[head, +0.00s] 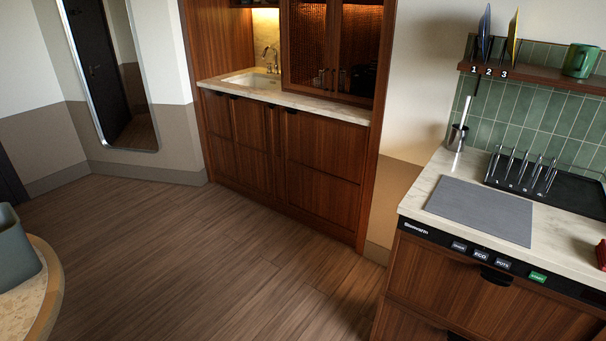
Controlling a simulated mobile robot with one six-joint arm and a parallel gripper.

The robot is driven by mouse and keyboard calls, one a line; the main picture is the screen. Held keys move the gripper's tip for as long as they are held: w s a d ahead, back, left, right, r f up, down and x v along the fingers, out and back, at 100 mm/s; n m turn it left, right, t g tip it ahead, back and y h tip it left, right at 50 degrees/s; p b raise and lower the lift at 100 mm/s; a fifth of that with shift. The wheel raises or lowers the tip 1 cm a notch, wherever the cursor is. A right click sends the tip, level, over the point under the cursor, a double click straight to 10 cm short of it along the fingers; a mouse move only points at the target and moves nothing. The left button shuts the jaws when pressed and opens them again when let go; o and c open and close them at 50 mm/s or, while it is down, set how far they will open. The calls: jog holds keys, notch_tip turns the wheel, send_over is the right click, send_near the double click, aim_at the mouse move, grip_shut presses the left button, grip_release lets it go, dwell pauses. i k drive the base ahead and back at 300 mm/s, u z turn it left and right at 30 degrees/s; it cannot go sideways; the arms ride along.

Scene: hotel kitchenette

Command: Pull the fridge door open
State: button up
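No front in the head view is plainly marked as a fridge. Wooden cabinet fronts (235,140) with small dark pulls run below the sink counter, and all look shut. A wider wooden front (325,160) sits at their right end; I cannot tell whether a fridge is behind any of them. Another wooden front (440,283) at the lower right has a dark pull (497,276) under a black control strip with several buttons, and it looks shut. My gripper is not in view.
The wooden floor (190,255) is clear in the middle. A round-edged table (45,305) with a grey bin (14,255) stands at the lower left. A stone counter (425,190) with a grey mat (478,210) and black rack juts in at right. A tall mirror (112,70) is at left.

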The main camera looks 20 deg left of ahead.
aim_at(326, 157)
jog(key=u, duration=0.95)
jog(key=i, duration=1.45)
jog(key=u, duration=0.55)
jog(key=i, duration=0.85)
jog(key=u, duration=0.75)
jog(key=i, duration=0.8)
jog(key=u, duration=0.55)
jog(key=k, duration=0.1)
jog(key=z, duration=0.2)
